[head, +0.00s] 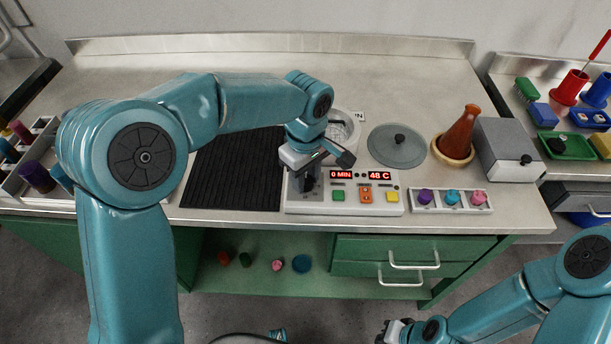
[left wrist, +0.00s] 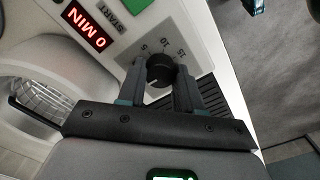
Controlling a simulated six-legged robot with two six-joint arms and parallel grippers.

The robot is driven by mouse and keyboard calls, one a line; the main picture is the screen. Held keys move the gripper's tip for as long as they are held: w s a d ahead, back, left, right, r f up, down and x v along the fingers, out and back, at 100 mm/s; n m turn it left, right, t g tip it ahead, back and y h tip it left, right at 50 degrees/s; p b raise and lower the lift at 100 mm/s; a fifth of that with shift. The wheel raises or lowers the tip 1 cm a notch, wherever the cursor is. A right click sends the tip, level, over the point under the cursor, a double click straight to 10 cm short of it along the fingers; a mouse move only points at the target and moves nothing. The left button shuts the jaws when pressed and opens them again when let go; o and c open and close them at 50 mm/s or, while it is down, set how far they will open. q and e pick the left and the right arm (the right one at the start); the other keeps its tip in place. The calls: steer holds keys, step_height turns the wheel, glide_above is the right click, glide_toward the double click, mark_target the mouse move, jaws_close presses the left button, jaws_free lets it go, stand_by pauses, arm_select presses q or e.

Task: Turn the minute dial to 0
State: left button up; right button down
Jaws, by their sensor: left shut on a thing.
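The minute dial is a round black knob (left wrist: 160,72) on the white control panel (left wrist: 205,50), with the marks 5, 10 and 15 showing beside it in the left wrist view. My left gripper (left wrist: 160,85) is shut on the knob, one finger on each side. The red display (left wrist: 88,28) reads 0 MIN; it also shows in the head view (head: 341,174). In the head view my left gripper (head: 309,182) is over the panel's left end and hides the dial. My right gripper (head: 392,332) is low at the bottom right, away from the panel; its fingers are unclear.
A second display (head: 380,175) reads 48 C. Green, orange and yellow buttons sit below the displays. A black ribbed mat (head: 235,170) lies left of the panel. A round lid (head: 396,152) and a brown bottle (head: 462,130) stand behind and right.

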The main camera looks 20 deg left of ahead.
mark_target(306, 180)
arm_select(q)
steer(key=shift+r, duration=0.1)
stand_by(0.4)
steer(key=o, duration=1)
steer(key=shift+o, duration=0.2)
step_height(306, 180, up, 16)
steer(key=p, duration=0.2)
steer(key=shift+r, duration=0.15)
steer(key=shift+s, duration=0.15)
